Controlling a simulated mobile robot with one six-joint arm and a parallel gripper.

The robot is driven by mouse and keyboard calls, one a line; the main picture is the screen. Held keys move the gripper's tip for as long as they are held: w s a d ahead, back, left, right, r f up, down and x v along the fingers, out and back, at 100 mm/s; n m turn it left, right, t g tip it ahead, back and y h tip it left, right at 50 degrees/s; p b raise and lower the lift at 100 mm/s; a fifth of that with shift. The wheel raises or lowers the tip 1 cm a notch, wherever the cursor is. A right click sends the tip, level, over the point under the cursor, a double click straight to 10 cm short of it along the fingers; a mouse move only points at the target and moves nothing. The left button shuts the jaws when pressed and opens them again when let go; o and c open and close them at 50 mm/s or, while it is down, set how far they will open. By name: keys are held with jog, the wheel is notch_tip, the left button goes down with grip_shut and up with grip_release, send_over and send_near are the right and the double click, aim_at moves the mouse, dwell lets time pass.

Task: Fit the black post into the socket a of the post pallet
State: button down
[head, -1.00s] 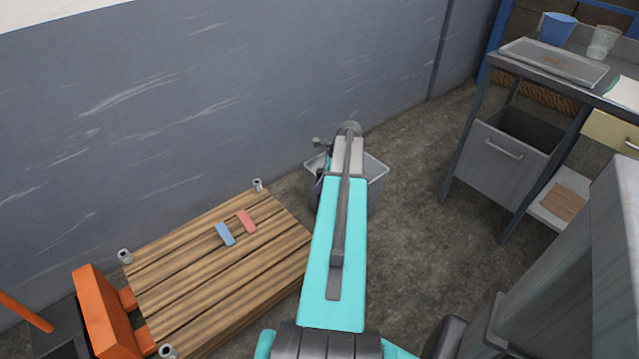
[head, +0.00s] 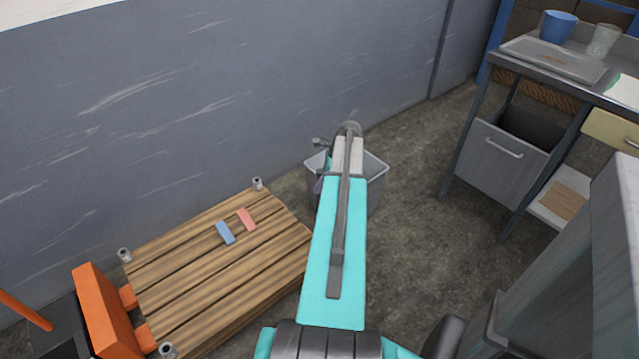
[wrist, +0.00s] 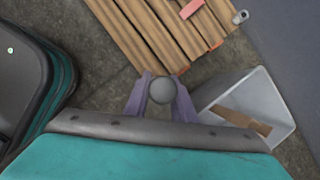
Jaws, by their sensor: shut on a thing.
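My gripper (wrist: 162,92) has purple fingers shut on the black post (wrist: 162,89), which shows in the wrist view as a round grey end, seen end-on. The rest of the post is hidden. In the head view my arm covers most of the gripper. The wooden post pallet (head: 215,275) lies on the floor to the left of my arm. Small metal sockets show at its far corner (head: 257,184), left corner (head: 124,256) and near corner (head: 167,350); no letters are readable. In the wrist view the held post is apart from the pallet slats (wrist: 150,30), beside their edge.
A blue block (head: 225,233) and a pink block (head: 246,220) lie on the pallet. A grey bin (head: 376,172) stands behind my arm, with a brown piece inside (wrist: 240,121). A wall is behind; an orange jack (head: 97,312) is at left, a workbench (head: 540,75) at right.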

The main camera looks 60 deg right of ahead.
jog(key=c, duration=1.4)
grip_release()
jog(key=shift+f, duration=0.1)
jog(key=v, duration=1.4)
jog(key=shift+p, duration=0.3)
jog(key=shift+w, duration=0.1)
